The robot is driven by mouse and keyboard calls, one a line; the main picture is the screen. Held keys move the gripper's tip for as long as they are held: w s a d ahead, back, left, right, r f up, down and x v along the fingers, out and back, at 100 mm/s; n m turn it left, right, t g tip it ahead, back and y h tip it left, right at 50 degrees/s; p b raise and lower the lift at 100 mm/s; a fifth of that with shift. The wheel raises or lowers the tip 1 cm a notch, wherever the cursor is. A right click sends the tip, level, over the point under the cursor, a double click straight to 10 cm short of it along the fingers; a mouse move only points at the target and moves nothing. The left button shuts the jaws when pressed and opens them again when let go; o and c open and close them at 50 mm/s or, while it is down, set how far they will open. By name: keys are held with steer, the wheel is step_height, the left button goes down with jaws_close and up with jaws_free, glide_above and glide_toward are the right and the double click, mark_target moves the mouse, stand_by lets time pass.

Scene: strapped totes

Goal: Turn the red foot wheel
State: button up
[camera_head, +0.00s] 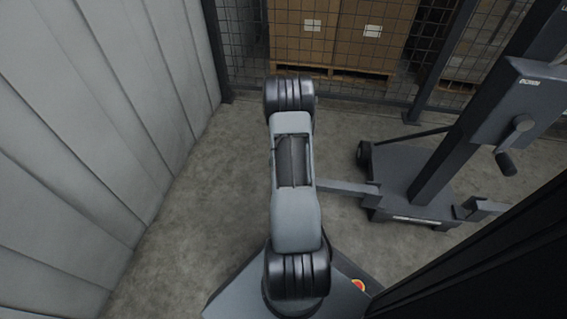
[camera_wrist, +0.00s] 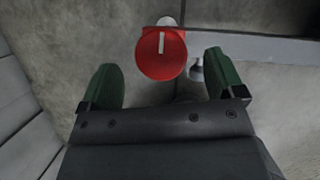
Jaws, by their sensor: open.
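The red foot wheel (camera_wrist: 160,62) shows in the wrist view, a round red disc with a pale bar across its upper part. It lies at the top middle, beyond and between the two fingertips. My gripper (camera_wrist: 164,82) is open, its two green fingers spread to the left and right of the wheel in the picture. Nothing is between the fingers that I can see as held, and I cannot tell the distance to the wheel. In the head view the red wheel and my gripper are hidden, and only my arm shows.
A grey lifting stand (camera_head: 405,180) with a crank handle (camera_head: 514,133) stands at the right. A mesh fence (camera_head: 340,93) with boxes (camera_head: 365,35) behind it closes the back. A pale panelled wall (camera_head: 90,130) runs along the left. Concrete floor (camera_head: 205,190) is clear between wall and arm.

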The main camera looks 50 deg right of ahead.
steer(key=p+v, duration=0.4)
steer(key=v, duration=0.6)
steer(key=shift+r, duration=0.15)
